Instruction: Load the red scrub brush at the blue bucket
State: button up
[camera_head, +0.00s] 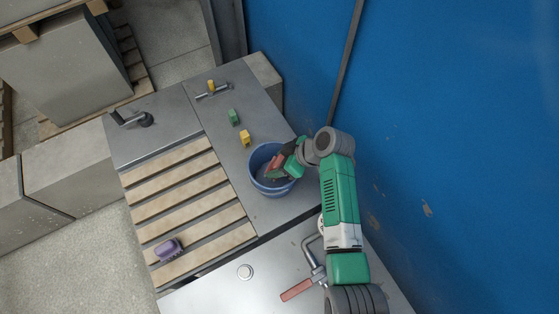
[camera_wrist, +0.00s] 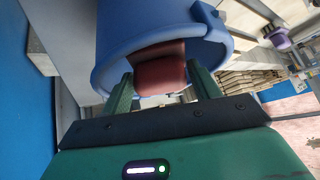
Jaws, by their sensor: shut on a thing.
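The blue bucket (camera_head: 268,189) stands upright on the grey metal top, close to the blue wall. In the wrist view its wide rim and wall (camera_wrist: 118,40) fill the upper middle. My gripper (camera_head: 283,167) reaches over the bucket's right side, with its fingers at the opening. It is shut on the red scrub brush (camera_head: 276,161), which lies within the bucket's mouth as seen from above. In the wrist view the brush (camera_wrist: 160,72) sits between my two green fingers, in front of the opening. I cannot tell whether it touches the bucket; its far end is hidden.
A purple brush (camera_head: 168,249) lies on the wooden slats (camera_head: 185,203). A yellow block (camera_head: 245,138) and a green block (camera_head: 234,117) stand behind the bucket. A red-handled clamp (camera_head: 300,288) lies near my arm. The blue wall (camera_head: 450,120) bounds the right side.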

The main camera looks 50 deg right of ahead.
aim_at(279, 162)
dwell(0.4)
notch_tip(279, 162, up, 10)
jog(key=p, duration=0.8)
jog(key=shift+r, duration=0.15)
dwell(1.9)
notch_tip(279, 162, up, 4)
jog(key=p, duration=0.3)
dwell(0.4)
